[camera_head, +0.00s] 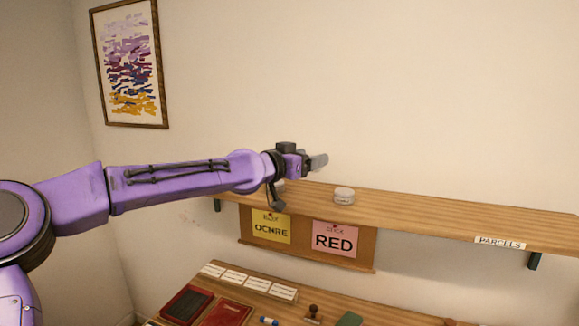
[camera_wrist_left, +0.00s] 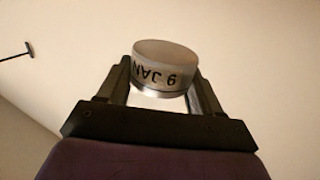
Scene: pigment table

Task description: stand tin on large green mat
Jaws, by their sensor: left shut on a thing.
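My left gripper (camera_head: 312,162) is high, at shelf level or above, in front of the wall. In the left wrist view the left gripper (camera_wrist_left: 163,90) is shut on a grey round tin (camera_wrist_left: 165,67) with dark letters that read upside down. The tin sits between the two fingers, with bare wall behind it. In the head view a grey shape at the fingertips may be this tin, but I cannot tell it from the fingers. I cannot make out a large green mat; only a small dark green thing (camera_head: 349,319) shows at the bottom edge. My right gripper is not in view.
A second pale tin (camera_head: 344,195) stands on the wooden shelf (camera_head: 420,218). Ochre (camera_head: 270,229) and red (camera_head: 335,237) cards hang below. On the table are white labelled blocks (camera_head: 257,284), red flat pieces (camera_head: 186,303) and a stamp (camera_head: 313,314).

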